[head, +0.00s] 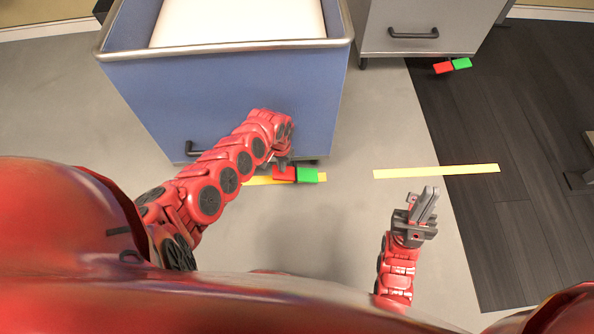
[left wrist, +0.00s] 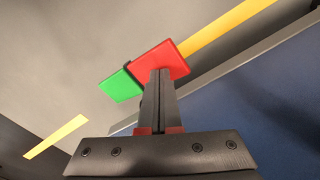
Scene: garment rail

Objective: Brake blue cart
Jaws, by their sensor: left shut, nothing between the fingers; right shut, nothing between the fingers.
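The blue cart (head: 240,95) stands at the upper middle of the head view, with a metal rim and a dark handle low on its front. At its foot is a pedal with a red half (head: 284,174) and a green half (head: 307,175). My left gripper (head: 283,163) is shut and empty, right at the red half. In the left wrist view its fingertips (left wrist: 160,72) overlap the edge of the red half (left wrist: 160,61), with the green half (left wrist: 120,86) to the left. I cannot tell whether they touch. My right gripper (head: 431,194) is shut and empty over the floor.
A grey cart (head: 400,25) with its own red and green pedal (head: 452,65) stands at the upper right. Yellow strips (head: 436,171) mark the floor, one running under the blue cart's pedal. A white item (head: 238,20) lies in the blue cart. The floor between the carts is clear.

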